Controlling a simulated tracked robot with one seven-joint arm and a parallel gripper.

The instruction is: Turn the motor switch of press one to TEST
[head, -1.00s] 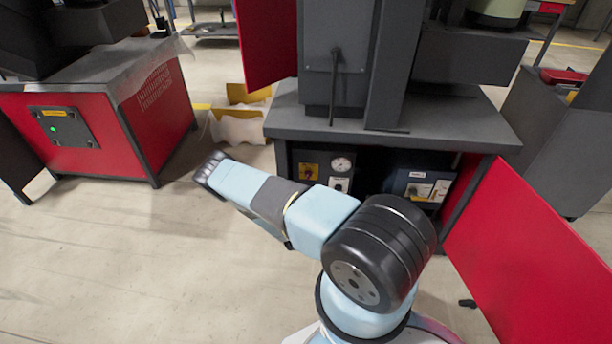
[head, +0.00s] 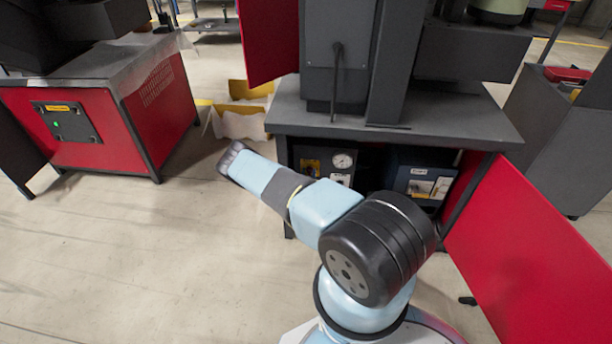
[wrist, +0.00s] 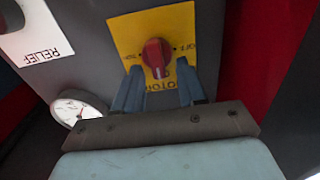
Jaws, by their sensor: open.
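The motor switch is a red knob (wrist: 155,55) on a yellow plate (wrist: 186,24), seen in the wrist view. The plate has small, partly readable lettering, including MOTOR. My gripper (wrist: 158,75) is open, with one finger on each side of the knob's lower end in the picture. I cannot tell whether the fingers touch it. In the head view the yellow plate (head: 311,167) shows small inside the press's open lower bay. My arm hides part of that bay, and the gripper itself is not visible there.
A gauge (wrist: 78,110) and a white RELIEF label (wrist: 36,38) sit beside the plate. The press table (head: 290,112) overhangs the bay. A red door (head: 530,245) stands open at right. A blue-grey box (head: 425,178) is in the bay. Floor at left is clear.

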